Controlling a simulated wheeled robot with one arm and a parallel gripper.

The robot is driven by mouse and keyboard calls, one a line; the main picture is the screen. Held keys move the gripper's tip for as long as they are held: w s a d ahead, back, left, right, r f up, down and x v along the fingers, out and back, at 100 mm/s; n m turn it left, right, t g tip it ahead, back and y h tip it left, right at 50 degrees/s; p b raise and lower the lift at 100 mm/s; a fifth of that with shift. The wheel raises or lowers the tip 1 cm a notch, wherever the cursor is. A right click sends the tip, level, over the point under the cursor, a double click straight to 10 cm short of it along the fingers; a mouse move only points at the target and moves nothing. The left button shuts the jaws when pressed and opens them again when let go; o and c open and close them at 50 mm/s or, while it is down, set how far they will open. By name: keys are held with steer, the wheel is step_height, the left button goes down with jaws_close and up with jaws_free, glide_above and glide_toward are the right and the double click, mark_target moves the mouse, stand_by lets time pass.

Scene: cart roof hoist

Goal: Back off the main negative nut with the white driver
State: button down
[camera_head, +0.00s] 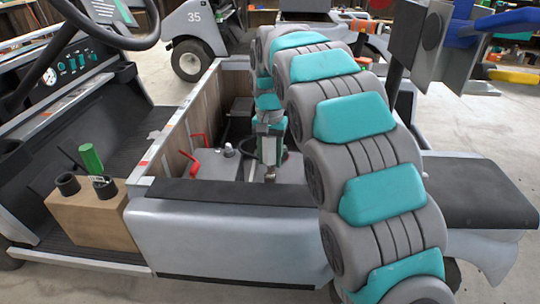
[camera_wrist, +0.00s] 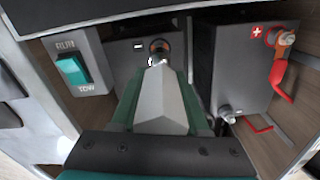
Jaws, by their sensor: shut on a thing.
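My gripper (camera_head: 268,150) is down inside the cart's open battery bay, its green fingers shut on the white driver. In the wrist view the driver (camera_wrist: 162,105) is a pale, faceted handle between the fingers, pointing away from me. In the head view the driver's lower end (camera_head: 270,174) reaches down near the grey battery top.
A second battery with a plus mark has a copper terminal (camera_wrist: 287,38) and a red cable (camera_wrist: 282,80). A Run/Tow switch (camera_wrist: 75,70) is on the left. A box (camera_head: 90,218) holds a green-handled driver (camera_head: 91,158) and dark sockets. The bay walls stand close around my gripper.

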steer(key=shift+f+b, duration=0.3)
steer(key=shift+f, duration=0.8)
steer(key=n, duration=1.2)
steer(key=shift+n, duration=0.3)
steer(key=n, duration=0.3)
steer(key=shift+n, duration=0.4)
steer(key=n, duration=0.3)
steer(key=shift+n, duration=0.4)
steer(key=n, duration=0.4)
steer(key=shift+r, duration=0.1)
steer(key=shift+n, duration=1.7)
steer(key=shift+r, duration=0.1)
